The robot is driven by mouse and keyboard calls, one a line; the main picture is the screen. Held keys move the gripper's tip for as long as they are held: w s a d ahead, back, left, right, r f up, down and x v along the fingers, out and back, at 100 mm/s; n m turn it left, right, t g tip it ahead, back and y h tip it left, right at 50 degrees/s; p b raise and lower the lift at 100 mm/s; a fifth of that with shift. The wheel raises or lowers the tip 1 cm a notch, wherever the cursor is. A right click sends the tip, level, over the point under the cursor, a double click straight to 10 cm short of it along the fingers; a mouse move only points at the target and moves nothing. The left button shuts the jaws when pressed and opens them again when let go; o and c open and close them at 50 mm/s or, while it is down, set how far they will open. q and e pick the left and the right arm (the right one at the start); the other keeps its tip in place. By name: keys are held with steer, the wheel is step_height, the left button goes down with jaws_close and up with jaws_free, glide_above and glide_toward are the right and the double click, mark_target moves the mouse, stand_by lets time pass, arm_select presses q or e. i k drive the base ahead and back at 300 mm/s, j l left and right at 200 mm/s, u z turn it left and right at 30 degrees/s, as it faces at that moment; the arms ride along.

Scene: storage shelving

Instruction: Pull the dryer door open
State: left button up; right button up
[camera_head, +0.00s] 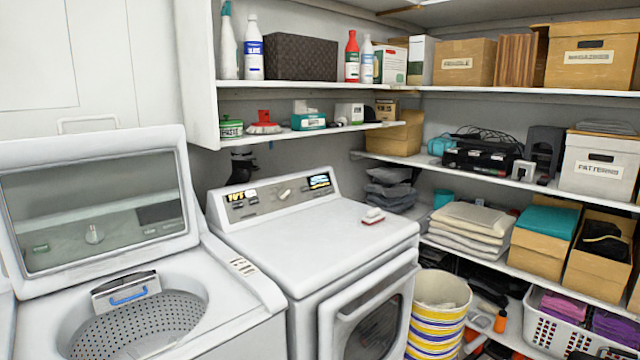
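The white dryer (310,228) stands in the middle of the view, with its control panel at the back of its top. Its door (328,330) is on the front face, which is turned to the lower right, and has a pale frame around a dark round window (375,332). The door's frame stands out a little from the front; I cannot tell whether it is latched or slightly ajar. The bottom of the door is cut off by the picture's lower edge. I can make out neither of my grippers in this view.
A washer (235,285) with its lid raised stands left of the dryer. A yellow-striped bin (438,320) stands close to the right of the dryer door. Shelves with boxes and folded cloths fill the right side, with a white basket (555,330) low down. A small brush (373,217) lies on the dryer.

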mark_target(370, 319)
steer(key=i+l+u, duration=0.1)
steer(key=i+l, duration=0.3)
steer(key=l, duration=0.25)
steer(key=i+l+u, duration=0.25)
steer(key=i+l, duration=0.15)
steer(key=l, duration=0.25)
steer(key=i+l+u, duration=0.1)
steer(key=l, duration=0.25)
steer(key=i, duration=0.05)
